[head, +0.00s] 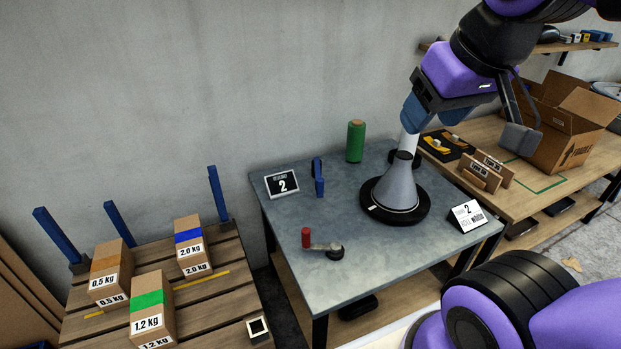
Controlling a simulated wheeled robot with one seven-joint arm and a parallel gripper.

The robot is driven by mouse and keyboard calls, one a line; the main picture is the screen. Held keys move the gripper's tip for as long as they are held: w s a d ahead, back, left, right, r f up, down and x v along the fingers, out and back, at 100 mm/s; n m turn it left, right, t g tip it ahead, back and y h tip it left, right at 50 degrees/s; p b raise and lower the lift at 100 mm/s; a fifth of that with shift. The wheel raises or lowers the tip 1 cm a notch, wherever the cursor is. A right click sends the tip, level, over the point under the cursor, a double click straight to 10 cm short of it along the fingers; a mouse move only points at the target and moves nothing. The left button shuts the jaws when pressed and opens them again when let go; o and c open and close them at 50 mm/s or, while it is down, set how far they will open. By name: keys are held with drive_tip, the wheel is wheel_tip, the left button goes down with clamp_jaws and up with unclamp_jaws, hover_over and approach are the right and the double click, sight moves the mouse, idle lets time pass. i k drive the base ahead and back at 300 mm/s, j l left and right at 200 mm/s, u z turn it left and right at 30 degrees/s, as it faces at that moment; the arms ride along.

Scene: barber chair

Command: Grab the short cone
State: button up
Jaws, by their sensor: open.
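A grey cone (398,187) stands upright on a round black base (421,213) on the grey-topped table. It has a dark collar near its top, with a pale post (408,143) showing above. My gripper (467,127) is open and empty, above and to the right of the cone in the picture. Its left finger overlaps the top of the post in view; I cannot tell whether they touch. A green cylinder (356,141) with a brown top stands at the back of the same table.
The grey-topped table (290,218) also holds a sign with a 2 (282,184), a blue upright piece (318,177), a red-handled crank (323,245) and a front-right sign (467,214). Labelled boxes (153,304) sit on a pallet at left. An open carton (565,130) stands right.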

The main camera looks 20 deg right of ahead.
sight(397, 190)
drive_tip(key=i+l, duration=0.1)
drive_tip(key=l, duration=0.25)
drive_tip(key=i+l, duration=0.1)
drive_tip(key=l, duration=0.25)
drive_tip(key=i+l, duration=0.15)
drive_tip(key=l, duration=0.25)
drive_tip(key=i+l, duration=0.1)
drive_tip(key=l, duration=0.25)
drive_tip(key=u, duration=0.05)
